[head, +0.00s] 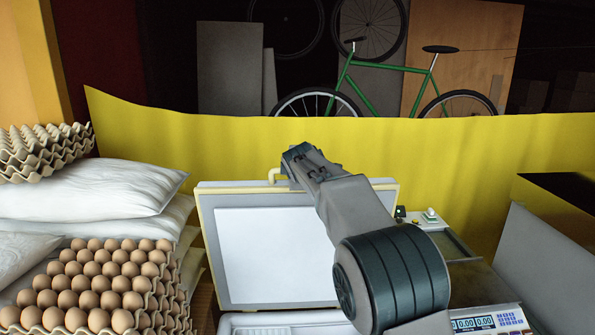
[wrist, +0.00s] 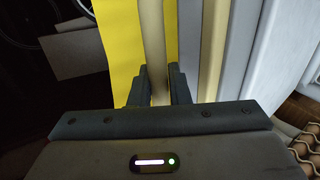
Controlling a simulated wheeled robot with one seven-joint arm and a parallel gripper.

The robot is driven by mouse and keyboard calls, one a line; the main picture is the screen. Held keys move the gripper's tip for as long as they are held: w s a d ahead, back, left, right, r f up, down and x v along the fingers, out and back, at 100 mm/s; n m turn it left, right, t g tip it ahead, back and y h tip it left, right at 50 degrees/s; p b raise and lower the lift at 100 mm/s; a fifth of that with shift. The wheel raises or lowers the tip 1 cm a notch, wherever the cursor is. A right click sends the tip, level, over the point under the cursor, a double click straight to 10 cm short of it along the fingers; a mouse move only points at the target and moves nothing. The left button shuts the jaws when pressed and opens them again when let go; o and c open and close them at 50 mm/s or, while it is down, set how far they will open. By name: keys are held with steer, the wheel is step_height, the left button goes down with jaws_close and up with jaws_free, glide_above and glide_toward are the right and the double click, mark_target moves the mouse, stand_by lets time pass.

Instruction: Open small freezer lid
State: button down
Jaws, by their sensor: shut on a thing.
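The freezer lid (head: 270,250) stands raised, close to upright, with its white inner panel and cream edge facing me in the head view. Below it the freezer (head: 280,322) is open, and its white rim shows at the bottom. A cream handle (head: 273,174) is at the lid's top edge. My gripper (head: 288,170) is at this handle, with my arm reaching across the lid's right part. In the wrist view my gripper (wrist: 160,88) is shut on the cream handle bar (wrist: 155,50), which runs between its two fingers.
Egg trays (head: 90,285) and white sacks (head: 90,190) stand close on the left. A scale (head: 485,320) and a counter are at the right. A yellow sheet (head: 200,140) spans behind the lid, with a green bicycle (head: 390,68) beyond.

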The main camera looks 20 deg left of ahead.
steer(key=shift+d, duration=0.1)
steer(key=c, duration=1.4)
jaws_free()
steer(key=shift+c, duration=0.2)
steer(key=shift+s+r+b, duration=0.2)
steer(key=shift+s+b, duration=0.25)
steer(key=shift+s, duration=0.15)
steer(key=b+v, duration=0.4)
steer(key=v, duration=0.8)
steer(key=shift+s+d+r+b, duration=0.2)
steer(key=shift+r+b, duration=0.1)
steer(key=shift+b, duration=0.1)
